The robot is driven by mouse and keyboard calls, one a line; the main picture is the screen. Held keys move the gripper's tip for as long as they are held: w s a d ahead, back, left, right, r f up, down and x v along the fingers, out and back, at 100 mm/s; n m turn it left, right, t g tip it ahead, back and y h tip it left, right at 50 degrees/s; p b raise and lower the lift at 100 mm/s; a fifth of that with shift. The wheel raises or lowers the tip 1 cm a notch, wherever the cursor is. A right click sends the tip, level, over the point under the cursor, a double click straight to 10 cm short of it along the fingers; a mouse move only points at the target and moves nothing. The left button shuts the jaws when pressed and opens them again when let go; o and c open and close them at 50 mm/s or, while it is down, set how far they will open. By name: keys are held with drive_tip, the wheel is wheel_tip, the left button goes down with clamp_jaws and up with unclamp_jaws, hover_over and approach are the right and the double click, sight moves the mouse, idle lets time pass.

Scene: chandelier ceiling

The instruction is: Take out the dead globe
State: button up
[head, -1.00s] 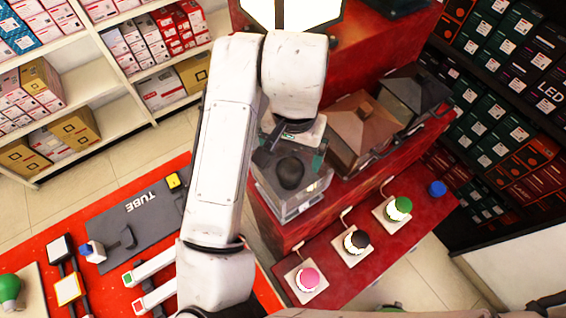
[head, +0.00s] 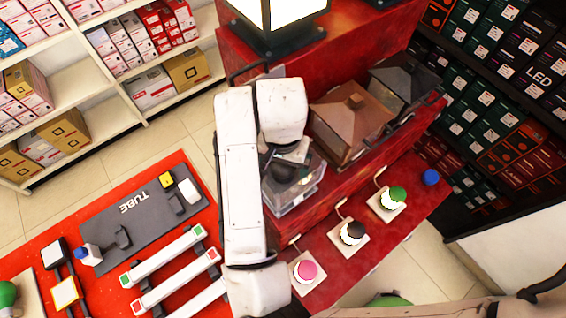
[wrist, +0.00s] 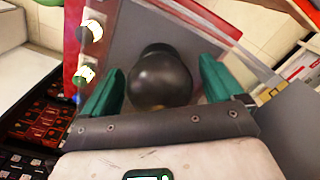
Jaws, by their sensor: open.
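A dark grey globe (wrist: 160,78) stands in an open-topped, clear-walled lantern (head: 297,197) on the red stand. In the head view, my gripper (head: 285,160) is over the lantern, and the globe (head: 284,174) is partly covered by it. In the wrist view, my gripper (wrist: 160,88) is open, with one green finger on each side of the globe. Gaps show between the fingers and the globe, so I see no grip. The globe's lower end and base are hidden.
A brown lantern (head: 345,128) and a dark lantern (head: 404,88) stand close to the right. A lit lantern (head: 278,14) is behind. Pink (head: 306,272), black (head: 353,232) and green (head: 393,198) capped bulbs sit on the lower ledge. A grey TUBE board (head: 135,222) lies left.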

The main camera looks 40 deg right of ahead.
drive_tip(key=c, duration=1.1)
drive_tip(key=shift+o, duration=0.2)
